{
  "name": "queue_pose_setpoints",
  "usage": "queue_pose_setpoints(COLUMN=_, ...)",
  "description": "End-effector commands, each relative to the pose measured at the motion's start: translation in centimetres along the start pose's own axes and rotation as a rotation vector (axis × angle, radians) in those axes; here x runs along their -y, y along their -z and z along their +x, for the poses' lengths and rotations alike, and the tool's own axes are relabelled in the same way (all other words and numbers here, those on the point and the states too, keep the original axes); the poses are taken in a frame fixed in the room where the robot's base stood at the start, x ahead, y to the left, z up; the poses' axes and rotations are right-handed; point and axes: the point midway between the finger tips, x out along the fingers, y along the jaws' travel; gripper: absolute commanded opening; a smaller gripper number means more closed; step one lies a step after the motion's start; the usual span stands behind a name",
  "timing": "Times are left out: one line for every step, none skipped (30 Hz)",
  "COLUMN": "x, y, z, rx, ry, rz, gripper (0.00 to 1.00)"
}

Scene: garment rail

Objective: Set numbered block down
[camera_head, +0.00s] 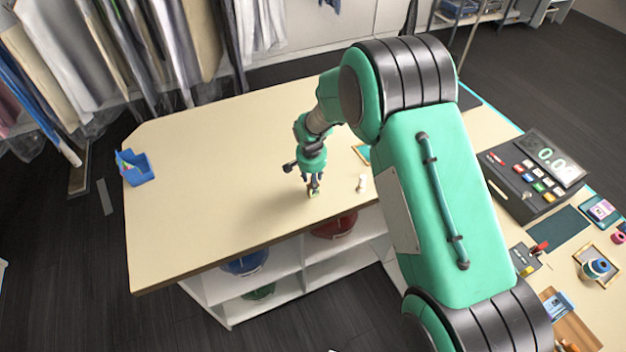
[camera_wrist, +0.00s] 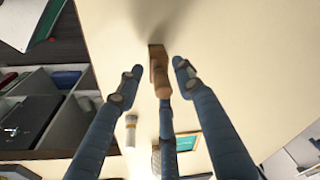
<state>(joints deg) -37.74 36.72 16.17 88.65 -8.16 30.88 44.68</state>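A small wooden block (camera_wrist: 158,68) with a rounded brown part at its near end is at the tabletop, between my fingertips. No number can be read on it.
A white cylinder (camera_head: 361,183) stands right of my gripper on the pale table (camera_head: 210,190). A blue bin (camera_head: 136,167) is at the table's left end. A dark board with coloured pieces (camera_head: 535,175) lies at the right. The table's left and middle are clear.

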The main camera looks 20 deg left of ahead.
Motion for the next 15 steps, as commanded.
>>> queue_pose_setpoints(x=0.0, y=0.0, z=0.0, rx=0.0, ry=0.0, rz=0.0, gripper=0.36)
queue_pose_setpoints(x=0.0, y=0.0, z=0.0, rx=0.0, ry=0.0, rz=0.0, gripper=0.36)
queue_pose_setpoints(x=0.0, y=0.0, z=0.0, rx=0.0, ry=0.0, rz=0.0, gripper=0.36)
queue_pose_setpoints(x=0.0, y=0.0, z=0.0, rx=0.0, ry=0.0, rz=0.0, gripper=0.36)
queue_pose_setpoints(x=0.0, y=0.0, z=-0.1, rx=0.0, ry=0.0, rz=0.0, gripper=0.36)
queue_pose_setpoints(x=0.0, y=0.0, z=-0.1, rx=0.0, ry=0.0, rz=0.0, gripper=0.36)
queue_pose_setpoints(x=0.0, y=0.0, z=-0.2, rx=0.0, ry=0.0, rz=0.0, gripper=0.36)
queue_pose_setpoints(x=0.0, y=0.0, z=-0.3, rx=0.0, ry=0.0, rz=0.0, gripper=0.36)
queue_pose_setpoints(x=0.0, y=0.1, z=-0.4, rx=0.0, ry=0.0, rz=0.0, gripper=0.36)
queue_pose_setpoints(x=0.0, y=0.1, z=-0.5, rx=-0.001, ry=0.001, rz=0.0, gripper=0.36)
queue_pose_setpoints(x=0.0, y=0.1, z=-0.7, rx=-0.001, ry=0.001, rz=0.0, gripper=0.36)
queue_pose_setpoints(x=0.0, y=0.1, z=-1.0, rx=-0.001, ry=0.0, rz=0.0, gripper=0.36)
queue_pose_setpoints(x=0.0, y=0.1, z=-1.2, rx=-0.001, ry=0.0, rz=0.0, gripper=0.36)
queue_pose_setpoints(x=0.0, y=0.1, z=-1.5, rx=-0.001, ry=0.001, rz=0.0, gripper=0.36)
queue_pose_setpoints(x=0.1, y=0.1, z=-1.9, rx=-0.001, ry=0.001, rz=0.0, gripper=0.36)
